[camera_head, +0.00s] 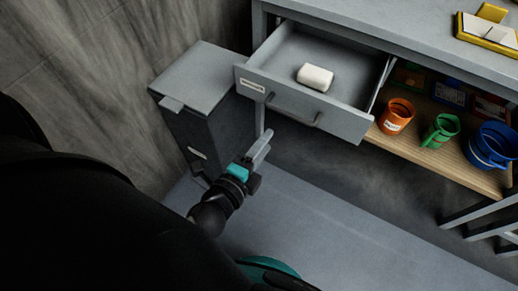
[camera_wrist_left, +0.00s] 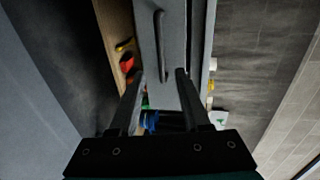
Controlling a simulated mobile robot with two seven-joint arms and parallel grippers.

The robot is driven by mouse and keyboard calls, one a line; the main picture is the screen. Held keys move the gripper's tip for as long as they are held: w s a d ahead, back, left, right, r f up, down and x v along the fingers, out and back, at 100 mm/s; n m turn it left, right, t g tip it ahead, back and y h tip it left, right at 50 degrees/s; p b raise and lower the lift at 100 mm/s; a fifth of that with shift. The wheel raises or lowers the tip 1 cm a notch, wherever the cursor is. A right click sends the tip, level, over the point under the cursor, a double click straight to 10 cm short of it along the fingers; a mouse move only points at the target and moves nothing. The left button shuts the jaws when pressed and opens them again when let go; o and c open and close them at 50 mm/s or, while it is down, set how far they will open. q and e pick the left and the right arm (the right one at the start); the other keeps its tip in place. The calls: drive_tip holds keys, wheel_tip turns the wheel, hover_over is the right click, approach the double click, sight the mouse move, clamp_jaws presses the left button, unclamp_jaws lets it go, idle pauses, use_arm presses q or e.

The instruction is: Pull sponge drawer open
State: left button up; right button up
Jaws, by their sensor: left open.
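The grey sponge drawer (camera_head: 345,118) stands pulled out from under the grey table in the head view. A white sponge (camera_head: 315,77) lies inside it. A dark bar handle (camera_head: 293,112) is on its front, and a small label is at the front's left. My left gripper (camera_head: 262,146) is below and left of the handle, apart from it. In the left wrist view, the open fingers of my left gripper (camera_wrist_left: 160,78) have nothing between them, and the handle (camera_wrist_left: 160,45) shows beyond them. My right gripper is not in view.
A grey bin (camera_head: 190,125) with a lid stands left of the drawer. A wooden shelf (camera_head: 435,158) under the table holds an orange mug (camera_head: 396,116), a green mug (camera_head: 441,131) and blue buckets (camera_head: 490,146). A yellow item (camera_head: 488,32) lies on the table. The floor below the drawer is clear.

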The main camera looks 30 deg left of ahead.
use_arm(q)
drive_tip(key=shift+v, duration=1)
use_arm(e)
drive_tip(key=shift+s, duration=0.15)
use_arm(q)
drive_tip(key=s+f+n+g, duration=0.3)
drive_tip(key=f+n, duration=0.1)
drive_tip(key=f, duration=0.8)
drive_tip(key=s+f+n+g, duration=0.4)
drive_tip(key=f+n, duration=0.1)
drive_tip(key=f, duration=0.7)
drive_tip(key=s+a+f+n+g, duration=0.3)
drive_tip(key=s+a+f, duration=0.1)
drive_tip(key=s+f, duration=0.2)
drive_tip(key=s+a+f+n+g+y+p, duration=0.1)
drive_tip(key=s+a+f+n+g, duration=0.2)
drive_tip(key=s+f, duration=0.3)
drive_tip(key=shift+s+a+f+n, duration=0.15)
drive_tip(key=shift+s+a+n, duration=0.35)
drive_tip(key=shift+s, duration=0.6)
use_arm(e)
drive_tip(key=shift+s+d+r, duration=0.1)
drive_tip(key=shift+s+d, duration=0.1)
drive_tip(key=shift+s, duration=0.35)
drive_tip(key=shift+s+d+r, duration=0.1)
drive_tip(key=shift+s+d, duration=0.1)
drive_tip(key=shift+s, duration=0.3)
